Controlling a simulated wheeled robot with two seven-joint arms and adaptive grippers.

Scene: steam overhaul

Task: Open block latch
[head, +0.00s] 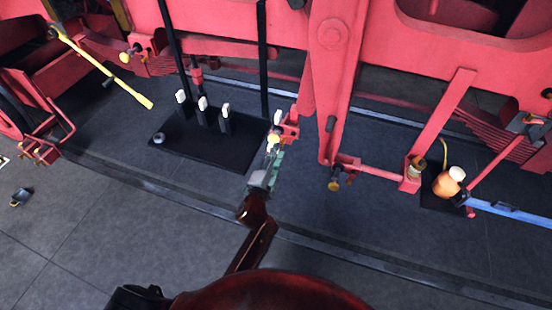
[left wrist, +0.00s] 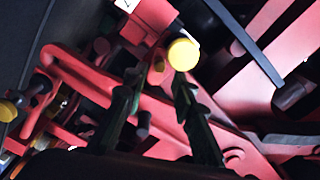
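A small red block with a yellow round knob (head: 274,141) sits on the red frame, right of the black stand in the head view. I take it for the block latch. My left gripper (head: 274,158) reaches up from below, with its fingertips close by the knob. In the left wrist view the yellow knob (left wrist: 183,54) shows just beyond the gripper (left wrist: 155,90). The two dark green fingers are apart with nothing between their tips. I cannot tell whether a finger touches the knob. My right gripper is not in view.
A black stand (head: 190,150) with white-topped levers lies left of the gripper. A thick red rod (head: 335,80) hangs to its right. Other yellow knobs (head: 335,184) sit along the frame. An orange can (head: 447,184) and blue bar (head: 510,211) are at right.

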